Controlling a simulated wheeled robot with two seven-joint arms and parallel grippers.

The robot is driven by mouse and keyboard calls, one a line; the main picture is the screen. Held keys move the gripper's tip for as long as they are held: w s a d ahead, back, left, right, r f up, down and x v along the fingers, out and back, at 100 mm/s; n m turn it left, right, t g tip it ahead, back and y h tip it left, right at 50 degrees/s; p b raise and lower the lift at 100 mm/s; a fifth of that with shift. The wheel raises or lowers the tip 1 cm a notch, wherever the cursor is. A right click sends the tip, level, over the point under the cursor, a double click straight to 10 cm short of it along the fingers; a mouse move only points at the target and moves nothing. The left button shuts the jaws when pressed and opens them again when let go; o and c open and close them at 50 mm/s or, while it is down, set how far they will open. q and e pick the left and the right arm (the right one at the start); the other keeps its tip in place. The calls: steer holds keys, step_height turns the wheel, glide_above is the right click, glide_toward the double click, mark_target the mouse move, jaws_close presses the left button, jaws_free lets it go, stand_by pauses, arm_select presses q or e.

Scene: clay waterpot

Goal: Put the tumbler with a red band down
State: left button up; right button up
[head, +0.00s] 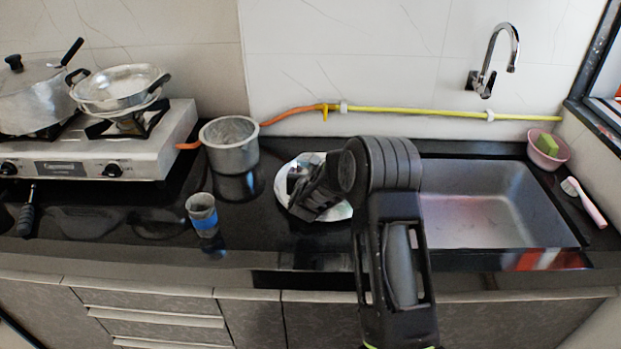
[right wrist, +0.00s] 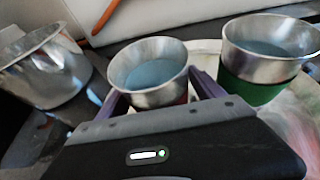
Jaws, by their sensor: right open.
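The tumbler with a red band (right wrist: 150,97) is a steel cup in the right wrist view. Only a sliver of its red band shows beside a finger. It is upright between the two purple fingers of my right gripper (right wrist: 160,92), which is open around it. It appears to stand at the plate; its base is hidden. In the head view my right gripper (head: 316,190) is over the white plate (head: 341,211) and hides this tumbler. A green-banded tumbler (right wrist: 252,92) stands close to its right in the right wrist view. My left gripper is not in view.
A steel pot (head: 230,154) stands left of the plate, and a blue-banded tumbler (head: 203,218) stands alone on the dark counter. The gas stove (head: 165,140) is at the left. The sink (head: 490,210) lies right of my arm. A pink bowl (head: 546,155) sits at the back right.

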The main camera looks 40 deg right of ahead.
steer(key=b+v, duration=0.2)
steer(key=v, duration=1)
steer(key=shift+a+r, duration=0.1)
steer(key=shift+r, duration=0.05)
stand_by(1.0)
